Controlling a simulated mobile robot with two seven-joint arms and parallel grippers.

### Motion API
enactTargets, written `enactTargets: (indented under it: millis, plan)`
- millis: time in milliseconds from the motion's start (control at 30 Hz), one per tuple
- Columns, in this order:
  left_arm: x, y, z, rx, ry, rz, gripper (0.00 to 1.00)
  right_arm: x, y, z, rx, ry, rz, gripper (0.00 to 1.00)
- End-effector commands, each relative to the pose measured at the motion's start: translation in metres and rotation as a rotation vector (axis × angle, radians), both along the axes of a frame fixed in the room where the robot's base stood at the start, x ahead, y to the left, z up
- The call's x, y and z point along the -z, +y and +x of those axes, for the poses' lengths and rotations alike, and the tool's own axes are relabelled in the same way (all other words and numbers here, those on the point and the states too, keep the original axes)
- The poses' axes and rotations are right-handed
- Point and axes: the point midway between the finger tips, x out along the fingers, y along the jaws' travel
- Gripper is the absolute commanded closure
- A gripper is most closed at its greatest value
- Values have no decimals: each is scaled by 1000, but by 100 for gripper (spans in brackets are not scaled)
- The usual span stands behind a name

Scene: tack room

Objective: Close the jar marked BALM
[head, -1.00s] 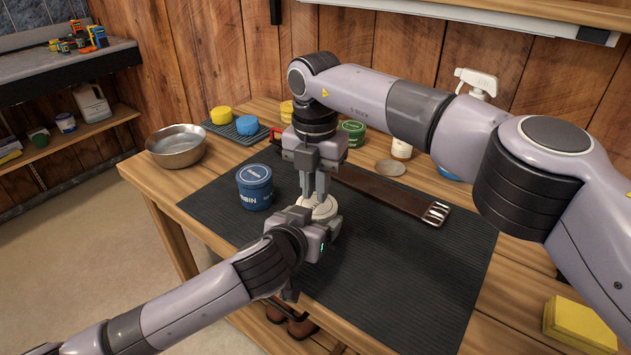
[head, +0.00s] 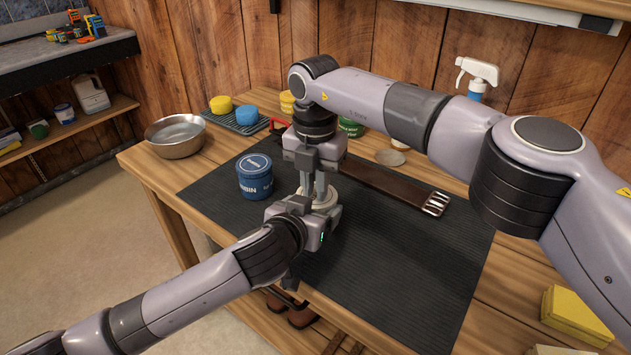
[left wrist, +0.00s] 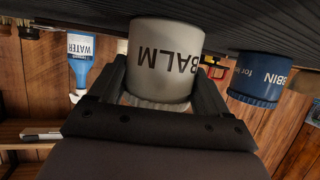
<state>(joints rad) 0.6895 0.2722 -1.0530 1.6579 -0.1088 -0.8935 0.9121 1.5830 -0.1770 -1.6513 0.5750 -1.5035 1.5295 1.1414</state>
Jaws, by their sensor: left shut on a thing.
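The BALM jar (left wrist: 165,60) is pale grey-white and appears upside down in the left wrist view, between the two fingers of my left gripper (left wrist: 165,88). A pale ribbed lid edge shows at its mouth end. In the head view the jar (head: 326,203) stands on the dark mat, partly hidden by my left gripper (head: 314,211), which is shut on it from the front. My right gripper (head: 313,190) points straight down over the jar top. Its fingertips reach the lid area; I cannot tell whether they grip it or how far the lid is seated.
A blue jar (head: 255,178) stands left of the BALM jar on the mat (head: 400,270). A brown strap (head: 390,185) lies behind. A metal bowl (head: 176,137) is at the back left, yellow sponges (head: 575,315) at the front right. The mat's front right is clear.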

Motion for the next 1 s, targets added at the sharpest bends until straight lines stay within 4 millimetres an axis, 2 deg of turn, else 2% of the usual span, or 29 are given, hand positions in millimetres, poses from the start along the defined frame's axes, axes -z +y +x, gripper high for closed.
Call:
enactTargets:
  millis: [167,433,667,700,733,767,1000]
  plan:
    - [-2,-1,0,2,-5,-4,78,-4,0,0,0,2,-1,83]
    - [-2,-1,0,2,-4,-3,78,-37,0,-1,0,0,-1,83]
    - [-2,-1,0,2,-4,-3,78,-39,0,-1,0,3,-1,83]
    - [-2,-1,0,2,-4,-3,13,-39,0,-1,0,3,-1,83]
    - [-2,-1,0,2,-4,-3,3,-39,0,-1,0,3,-1,83]
    - [-2,-1,0,2,-3,-2,0,-39,0,-1,0,3,-1,83]
    - [-1,0,-1,1,-3,-1,0,-39,0,-1,0,2,0,83]
